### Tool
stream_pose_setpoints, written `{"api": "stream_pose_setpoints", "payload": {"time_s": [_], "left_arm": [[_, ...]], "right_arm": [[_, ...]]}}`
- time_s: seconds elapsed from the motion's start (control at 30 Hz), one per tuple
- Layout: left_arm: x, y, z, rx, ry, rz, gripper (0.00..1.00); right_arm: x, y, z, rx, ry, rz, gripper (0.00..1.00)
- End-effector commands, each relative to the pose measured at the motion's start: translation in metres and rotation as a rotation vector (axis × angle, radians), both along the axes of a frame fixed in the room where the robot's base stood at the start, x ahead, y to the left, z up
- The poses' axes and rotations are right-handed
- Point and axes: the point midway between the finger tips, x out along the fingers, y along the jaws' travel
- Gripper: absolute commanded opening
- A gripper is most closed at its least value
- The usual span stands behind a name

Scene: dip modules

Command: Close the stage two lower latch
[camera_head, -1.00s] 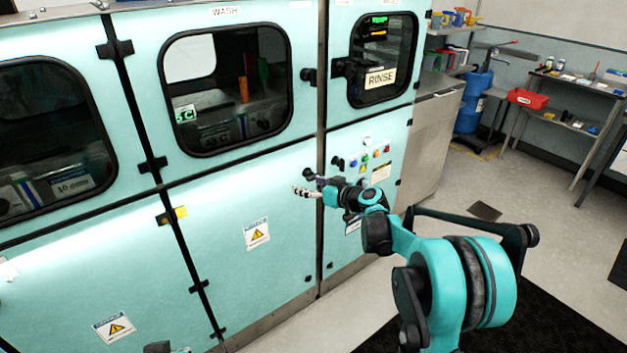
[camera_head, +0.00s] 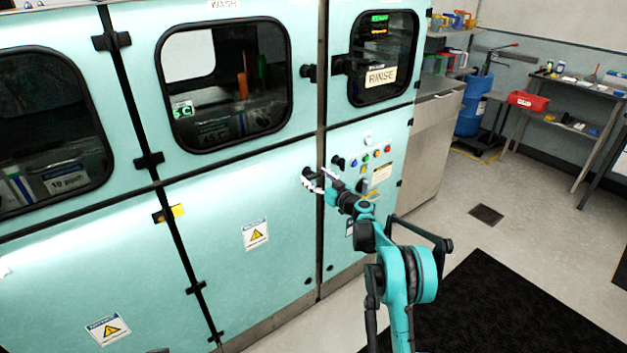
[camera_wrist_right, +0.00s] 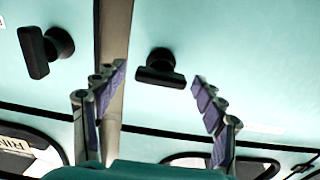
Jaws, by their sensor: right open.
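The lower latch (camera_head: 308,174) is a small black turn handle on the teal lower panel under the WASH window, left of the metal post. In the right wrist view the latch (camera_wrist_right: 160,70) shows its bar lying nearly crosswise, slightly tilted, apart from the post. My right gripper (camera_head: 320,181) is at the latch and partly covers it. In the wrist view its open fingers (camera_wrist_right: 158,92) stand on either side of the latch, with nothing held. Contact cannot be told. My left gripper's fingers are not visible.
A similar black latch (camera_head: 337,162) sits right of the metal post (camera_head: 321,230); it also shows in the wrist view (camera_wrist_right: 45,52). Coloured buttons (camera_head: 376,154) lie farther right. An upper latch (camera_head: 308,73) is above. Open floor and a black mat (camera_head: 500,300) lie right.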

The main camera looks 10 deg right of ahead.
Motion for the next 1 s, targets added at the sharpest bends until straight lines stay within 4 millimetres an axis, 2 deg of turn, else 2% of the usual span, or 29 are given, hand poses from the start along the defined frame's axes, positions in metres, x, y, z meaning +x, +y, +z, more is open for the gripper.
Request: {"api": "stream_pose_setpoints", "payload": {"time_s": [0.13, 0.4, 0.6, 1.0], "left_arm": [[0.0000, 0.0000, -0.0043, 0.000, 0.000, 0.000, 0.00], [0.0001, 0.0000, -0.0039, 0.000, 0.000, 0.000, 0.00], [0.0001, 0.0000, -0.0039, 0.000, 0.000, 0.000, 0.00], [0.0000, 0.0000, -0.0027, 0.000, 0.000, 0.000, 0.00]], "right_arm": [[0.0100, 0.0049, -0.0005, 0.000, 0.000, 0.001, 0.71], [0.0113, 0.0054, 0.0009, 0.000, 0.000, 0.000, 0.71], [0.0111, 0.0055, 0.0008, 0.000, 0.000, 0.000, 0.20], [0.0111, 0.0052, 0.0010, 0.042, 0.019, 0.000, 0.20]]}}
